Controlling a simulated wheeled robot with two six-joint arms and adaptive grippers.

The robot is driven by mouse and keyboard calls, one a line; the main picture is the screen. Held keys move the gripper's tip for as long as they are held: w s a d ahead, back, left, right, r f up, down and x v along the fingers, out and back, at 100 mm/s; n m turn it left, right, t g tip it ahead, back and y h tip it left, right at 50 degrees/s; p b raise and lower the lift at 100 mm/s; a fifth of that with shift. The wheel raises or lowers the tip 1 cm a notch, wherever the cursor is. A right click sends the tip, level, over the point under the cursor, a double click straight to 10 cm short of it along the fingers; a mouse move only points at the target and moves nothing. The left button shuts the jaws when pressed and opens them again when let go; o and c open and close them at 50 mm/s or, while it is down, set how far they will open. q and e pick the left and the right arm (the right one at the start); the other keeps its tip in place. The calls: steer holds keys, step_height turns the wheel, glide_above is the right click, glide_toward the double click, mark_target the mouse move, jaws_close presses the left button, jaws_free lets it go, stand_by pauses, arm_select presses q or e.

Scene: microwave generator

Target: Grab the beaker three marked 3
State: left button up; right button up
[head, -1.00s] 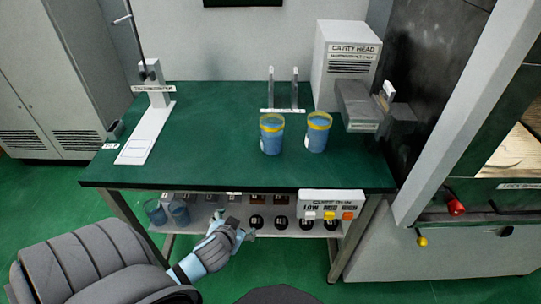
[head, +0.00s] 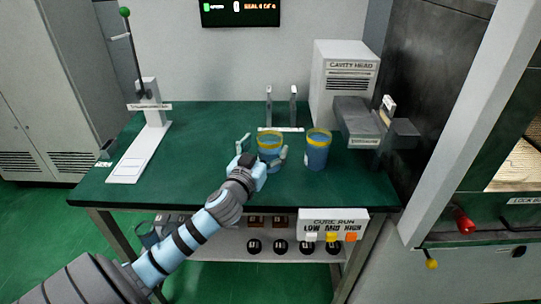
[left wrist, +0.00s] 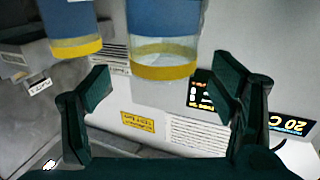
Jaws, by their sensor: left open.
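Two blue beakers with yellow rims stand upright on the green tabletop: a left one (head: 270,146) and a right one (head: 318,150). No number can be read on either. My left gripper (head: 263,148) is open at the left beaker, one finger on each side of it in the head view. In the left wrist view the open fingers (left wrist: 167,88) show with a beaker (left wrist: 165,35) between and beyond them; contact cannot be told. The other beaker (left wrist: 72,25) is off to the left there. My right gripper is not in view.
A white cavity head box (head: 345,80) with a grey fixture (head: 365,120) stands at the back right. A lever stand (head: 150,105) is at the left. Two thin upright posts (head: 281,105) are behind the beakers. Control buttons (head: 332,236) sit below the front edge.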

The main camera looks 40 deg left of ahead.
mark_target(274, 133)
arm_select(q)
steer(key=x, duration=0.4)
steer(key=shift+w+a, duration=0.25)
steer(key=shift+w, duration=0.1)
jaws_close()
